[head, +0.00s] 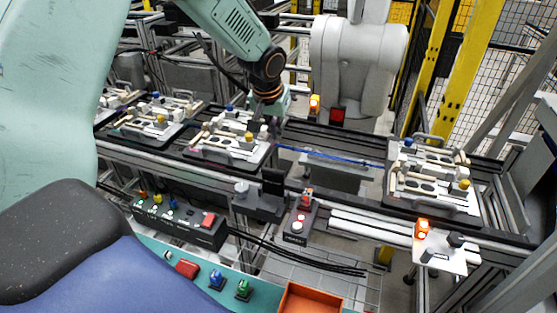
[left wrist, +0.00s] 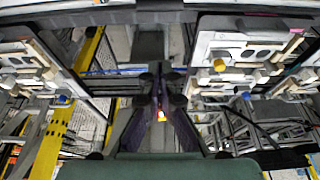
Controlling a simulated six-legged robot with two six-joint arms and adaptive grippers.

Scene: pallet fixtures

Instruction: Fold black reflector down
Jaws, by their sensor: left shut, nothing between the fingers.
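A black upright plate (head: 273,182), which looks like the black reflector, stands on a dark bracket at the front edge of the conveyor in the head view. My left gripper (head: 267,110) is above the conveyor, beyond and above the plate and apart from it, close to a pallet fixture (head: 228,138). In the left wrist view its dark fingers (left wrist: 160,95) are together with nothing held between them. I cannot clearly pick out the reflector in the left wrist view. My right gripper is not in view.
Another pallet fixture (head: 436,178) sits at the right of the conveyor. A white machine arm (head: 358,60) stands behind it. The conveyor's middle stretch is free.

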